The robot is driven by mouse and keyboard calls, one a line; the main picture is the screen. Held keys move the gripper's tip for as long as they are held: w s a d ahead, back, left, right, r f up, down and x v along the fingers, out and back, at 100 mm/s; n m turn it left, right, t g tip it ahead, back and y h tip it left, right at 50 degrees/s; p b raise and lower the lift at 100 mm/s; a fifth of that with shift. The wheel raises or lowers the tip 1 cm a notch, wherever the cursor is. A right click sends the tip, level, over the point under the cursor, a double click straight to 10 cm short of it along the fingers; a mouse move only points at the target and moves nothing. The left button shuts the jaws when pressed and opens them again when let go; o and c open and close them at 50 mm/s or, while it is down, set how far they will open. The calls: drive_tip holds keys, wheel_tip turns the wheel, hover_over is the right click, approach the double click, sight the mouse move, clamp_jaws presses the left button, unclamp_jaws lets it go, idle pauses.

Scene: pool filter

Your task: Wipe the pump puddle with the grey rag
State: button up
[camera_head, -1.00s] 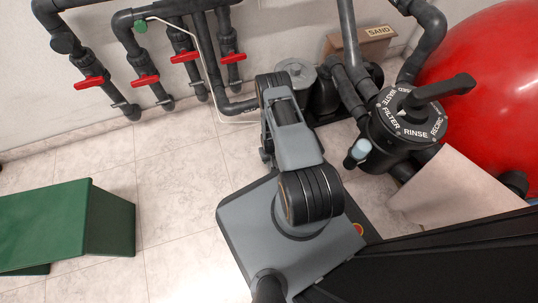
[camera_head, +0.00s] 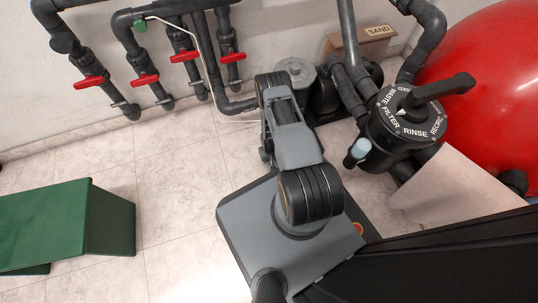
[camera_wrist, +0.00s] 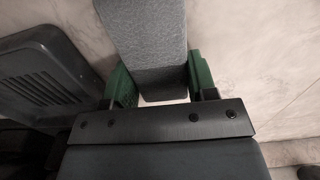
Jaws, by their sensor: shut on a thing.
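My gripper (camera_wrist: 162,82) shows in the wrist view with its two green fingers on either side of the grey rag (camera_wrist: 147,42). It is shut on the rag, which reaches from between the fingers to the top of that view. Pale floor lies on both sides of the rag. In the head view my own arm hides the gripper and the rag. The pump (camera_head: 297,76) stands beyond the arm, partly hidden by it. I cannot make out the puddle clearly in either view.
Grey pipes with red valve handles (camera_head: 145,81) run along the back wall. The filter valve (camera_head: 408,118) and red tank (camera_head: 490,75) stand right, with a SAND box (camera_head: 362,42) behind. A green bench-like object (camera_head: 60,225) is at left. Tiled floor (camera_head: 180,190) between is clear.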

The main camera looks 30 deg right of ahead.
drive_tip(key=shift+r+p, duration=0.7)
drive_tip(key=shift+r, duration=0.25)
